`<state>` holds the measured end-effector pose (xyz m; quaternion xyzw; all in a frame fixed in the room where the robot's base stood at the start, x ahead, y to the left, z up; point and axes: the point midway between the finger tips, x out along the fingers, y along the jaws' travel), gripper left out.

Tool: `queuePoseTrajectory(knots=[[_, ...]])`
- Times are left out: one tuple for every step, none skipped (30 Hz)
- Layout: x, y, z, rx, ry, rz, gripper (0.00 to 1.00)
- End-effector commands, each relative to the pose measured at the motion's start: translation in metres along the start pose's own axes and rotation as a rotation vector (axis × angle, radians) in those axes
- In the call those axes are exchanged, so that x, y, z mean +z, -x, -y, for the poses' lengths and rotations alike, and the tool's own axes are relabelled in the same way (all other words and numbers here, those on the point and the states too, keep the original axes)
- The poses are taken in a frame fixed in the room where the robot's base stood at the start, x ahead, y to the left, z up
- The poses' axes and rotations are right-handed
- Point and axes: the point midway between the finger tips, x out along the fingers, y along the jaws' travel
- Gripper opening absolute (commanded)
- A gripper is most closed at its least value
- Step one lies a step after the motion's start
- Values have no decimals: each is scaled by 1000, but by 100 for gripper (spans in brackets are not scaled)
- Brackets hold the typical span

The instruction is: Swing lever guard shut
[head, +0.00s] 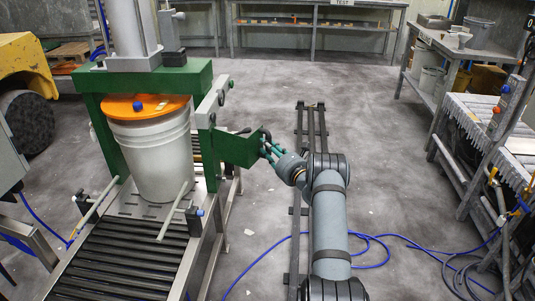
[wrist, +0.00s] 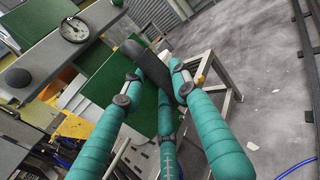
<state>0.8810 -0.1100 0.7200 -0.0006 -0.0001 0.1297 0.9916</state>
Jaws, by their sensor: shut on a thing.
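The green lever guard (head: 238,149) stands out to the right from the press's green frame (head: 205,78), at an angle to it. In the wrist view the green guard panel (wrist: 132,108) lies behind my fingers. My gripper (head: 266,147) is at the guard's outer edge, with its teal fingers closed around a dark handle (wrist: 147,60). In the wrist view my gripper (wrist: 155,85) has fingers on both sides of that handle.
A white pail (head: 152,155) with an orange lid (head: 146,107) stands under the press on the roller conveyor (head: 125,255). A rail (head: 311,120) runs along the floor. Blue hose (head: 375,250) lies on the floor at right.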

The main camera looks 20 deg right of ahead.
Motion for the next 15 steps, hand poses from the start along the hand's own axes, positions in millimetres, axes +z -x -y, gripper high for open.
queuePoseTrajectory(knots=[[-4, -3, 7, -8, 0, 4, 5], [-4, -6, 9, -7, 1, 5, 5], [-4, -10, 11, -5, 0, 5, 5], [-5, -13, 12, -4, 0, 3, 5], [-4, -16, 14, -4, 0, 4, 5], [-4, -18, 16, -4, -1, 3, 5], [-3, -20, 17, -5, -1, 4, 5], [-3, -22, 18, -5, -2, 2, 5], [-2, -23, 20, -6, -2, 2, 5], [-2, -24, 20, -7, -3, 2, 5], [-1, -24, 21, -7, -4, 1, 5], [-1, -25, 21, -7, -4, 1, 5], [0, -25, 22, -8, -4, 0, 5], [0, -25, 22, -8, -4, 0, 5], [0, -25, 22, -8, -4, 0, 5]])
